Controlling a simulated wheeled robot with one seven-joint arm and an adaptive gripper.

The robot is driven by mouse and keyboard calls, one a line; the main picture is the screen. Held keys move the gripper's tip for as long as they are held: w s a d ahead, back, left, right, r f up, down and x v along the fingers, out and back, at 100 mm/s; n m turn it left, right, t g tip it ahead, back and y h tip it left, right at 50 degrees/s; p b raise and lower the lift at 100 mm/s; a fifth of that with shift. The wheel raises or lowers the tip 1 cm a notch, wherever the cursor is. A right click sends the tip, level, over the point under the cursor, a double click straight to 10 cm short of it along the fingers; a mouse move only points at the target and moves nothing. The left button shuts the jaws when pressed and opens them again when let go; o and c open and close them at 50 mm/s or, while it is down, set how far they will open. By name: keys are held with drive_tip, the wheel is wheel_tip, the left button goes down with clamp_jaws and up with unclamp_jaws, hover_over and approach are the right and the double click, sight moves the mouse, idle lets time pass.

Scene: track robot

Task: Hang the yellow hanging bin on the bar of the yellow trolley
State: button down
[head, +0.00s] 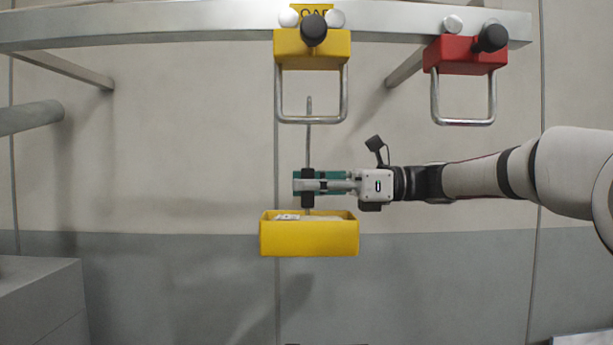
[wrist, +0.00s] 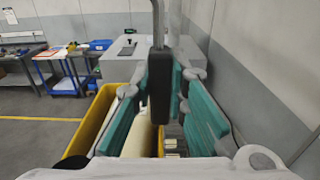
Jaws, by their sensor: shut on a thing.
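The yellow hanging bin (head: 309,240) hangs level below my gripper (head: 308,187). Its thin grey rod (head: 309,145) rises above the gripper to a hooked top. My gripper is shut on the black grip block of that rod; in the wrist view the teal fingers flank the block (wrist: 160,88). The yellow trolley (head: 312,48) sits on the overhead rail, and its U-shaped grey bar (head: 325,120) hangs under it. In the head view the hook's top overlaps the inside of the loop, just above the bar. Whether they touch or differ in depth I cannot tell.
A red trolley (head: 465,55) with its own loop is to the right on the rail (head: 160,25). A grey cylinder (head: 28,117) juts in at left, above a grey box (head: 40,300). The wrist view shows a blue cart (wrist: 65,85) and a wall at right.

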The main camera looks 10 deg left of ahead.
sight(310, 220)
drive_tip(key=shift+s+d+r+p, duration=0.1)
drive_tip(key=shift+s+d+p, duration=0.15)
drive_tip(key=shift+s+p, duration=0.6)
drive_tip(key=shift+s+d+p, duration=0.3)
drive_tip(key=shift+s+p, duration=0.2)
drive_tip(key=shift+s, duration=0.65)
drive_tip(key=shift+s+d+r+p, duration=0.1)
drive_tip(key=shift+s+d+p, duration=0.15)
drive_tip(key=shift+s+p, duration=0.6)
drive_tip(key=shift+f, duration=1.35)
drive_tip(key=c, duration=1.5)
unclamp_jaws()
drive_tip(key=shift+f, duration=0.1)
